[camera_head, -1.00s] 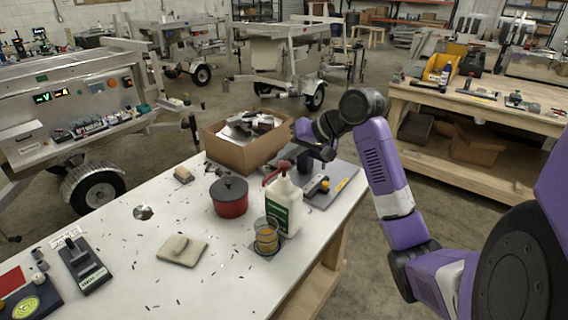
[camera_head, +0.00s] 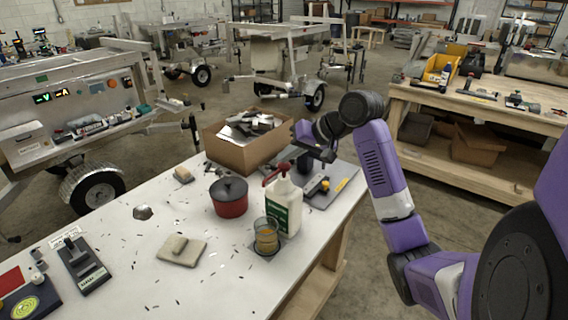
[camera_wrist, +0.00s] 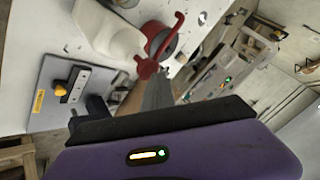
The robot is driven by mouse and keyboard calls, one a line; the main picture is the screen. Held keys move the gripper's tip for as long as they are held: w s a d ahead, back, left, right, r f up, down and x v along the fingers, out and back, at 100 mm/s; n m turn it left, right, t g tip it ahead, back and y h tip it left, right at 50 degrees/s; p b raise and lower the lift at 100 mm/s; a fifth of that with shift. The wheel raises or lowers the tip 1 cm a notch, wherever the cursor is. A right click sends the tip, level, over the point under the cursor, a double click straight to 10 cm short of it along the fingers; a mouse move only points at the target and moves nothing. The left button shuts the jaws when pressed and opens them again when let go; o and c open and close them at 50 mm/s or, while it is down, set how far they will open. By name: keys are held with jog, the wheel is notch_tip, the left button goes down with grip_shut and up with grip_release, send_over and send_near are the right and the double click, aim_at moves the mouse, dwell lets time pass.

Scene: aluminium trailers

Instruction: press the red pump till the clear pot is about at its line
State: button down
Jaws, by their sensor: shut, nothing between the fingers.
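The white bottle (camera_head: 284,207) with a green label stands on the white table, its red pump (camera_head: 276,175) on top. The bottle (camera_wrist: 108,30) and the red pump (camera_wrist: 147,68) also show in the wrist view. The clear pot (camera_head: 266,233) stands in front of the bottle on a dark coaster, with amber liquid in its lower part. Its line cannot be made out clearly. My gripper (camera_head: 306,160) is shut and empty, up behind and right of the pump in the head view. In the wrist view my fingers (camera_wrist: 158,92) are close to the pump; contact cannot be told.
A lidded red pot (camera_head: 229,198) stands left of the bottle. An open cardboard box (camera_head: 232,152) of metal parts is behind it. A grey board (camera_head: 322,196) with a yellow-and-black tool lies right of the bottle. A beige cloth (camera_head: 181,250) lies front left.

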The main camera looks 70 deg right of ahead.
jog(key=shift+f+b, duration=0.35)
jog(key=shift+f, duration=0.45)
dwell(0.6)
jog(key=shift+r, duration=0.15)
jog(key=shift+r+p, duration=1.35)
jog(key=shift+p, duration=0.05)
jog(key=shift+r, duration=0.15)
notch_tip(320, 180, up, 5)
jog(key=p, duration=0.4)
jog(key=shift+p, duration=0.3)
jog(key=shift+w, duration=0.1)
